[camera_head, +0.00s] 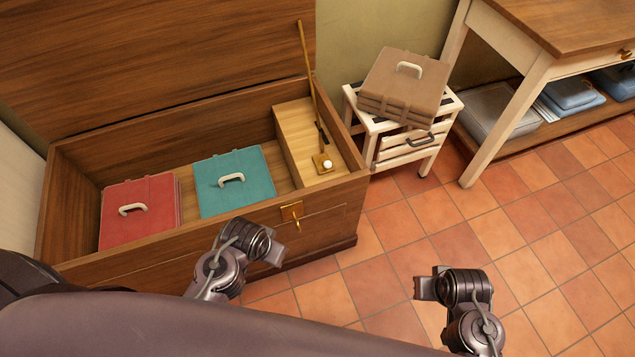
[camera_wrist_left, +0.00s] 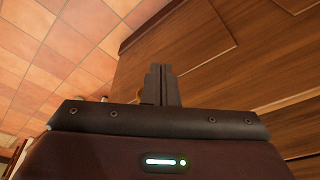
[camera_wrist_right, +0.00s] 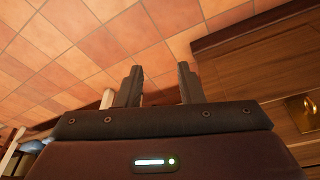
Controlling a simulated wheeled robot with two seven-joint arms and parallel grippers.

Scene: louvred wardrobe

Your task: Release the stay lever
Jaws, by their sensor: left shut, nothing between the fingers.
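A wooden chest (camera_head: 215,243) stands with its lid (camera_head: 160,60) raised. A thin brass stay (camera_head: 311,75) runs from the lid down to the right side compartment. At its foot is a small brass plate with a white-knobbed lever (camera_head: 327,164). My left gripper (camera_head: 276,253) is shut and empty in front of the chest, below the brass front latch (camera_head: 291,212) and apart from the lever. Its closed fingers show in the left wrist view (camera_wrist_left: 160,84). My right gripper (camera_head: 421,288) is over the floor to the right; the right wrist view shows its fingers (camera_wrist_right: 159,84) apart and empty.
A red case (camera_head: 150,220) and a teal case (camera_head: 245,190) lie inside the chest. A brown case (camera_head: 400,85) rests on a white stool (camera_head: 385,147) to the right. A table (camera_head: 550,40) stands beyond. Tiled floor (camera_head: 540,230) is clear at the right.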

